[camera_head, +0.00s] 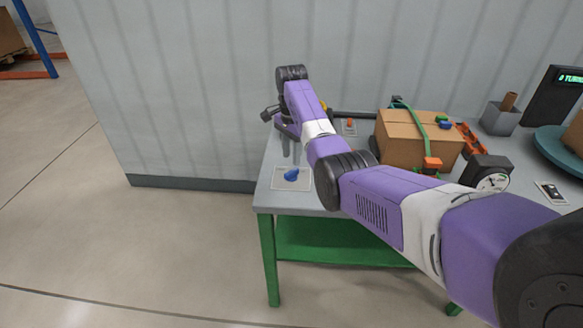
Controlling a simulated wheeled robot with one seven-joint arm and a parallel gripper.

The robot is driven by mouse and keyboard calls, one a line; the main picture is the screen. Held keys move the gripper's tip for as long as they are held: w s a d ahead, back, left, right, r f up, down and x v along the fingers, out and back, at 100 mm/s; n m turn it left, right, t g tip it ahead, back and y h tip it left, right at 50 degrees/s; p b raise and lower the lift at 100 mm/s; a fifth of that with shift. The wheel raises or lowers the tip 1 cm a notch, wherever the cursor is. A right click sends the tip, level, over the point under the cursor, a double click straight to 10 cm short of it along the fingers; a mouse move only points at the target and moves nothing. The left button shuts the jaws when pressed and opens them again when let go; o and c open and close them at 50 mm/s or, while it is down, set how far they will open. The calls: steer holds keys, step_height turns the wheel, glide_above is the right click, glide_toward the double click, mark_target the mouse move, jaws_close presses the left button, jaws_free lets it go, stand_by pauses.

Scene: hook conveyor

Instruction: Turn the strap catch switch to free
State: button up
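A blue knob-like piece (291,174) sits on a pale plate (278,185) at the table's front left corner. It may be the strap catch switch; I cannot read any label or its setting. A small orange button-like piece (349,123) is on another small plate farther back. A cardboard box (405,140) with a green strap (421,129) around it stands on the table. My gripper (287,148) is over the table's left end, behind and above the blue piece and apparently apart from it. Its fingers are too small and dark to tell whether they are open.
The grey table (262,200) has green legs and a lower shelf. A round dial (492,181), a grey holder (500,119) and a dark display (552,95) stand to the right. A corrugated wall is close behind. My arm hides the table's middle front. The floor at left is clear.

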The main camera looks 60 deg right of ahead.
mark_target(292, 171)
steer(key=shift+f, duration=3.05)
jaws_close()
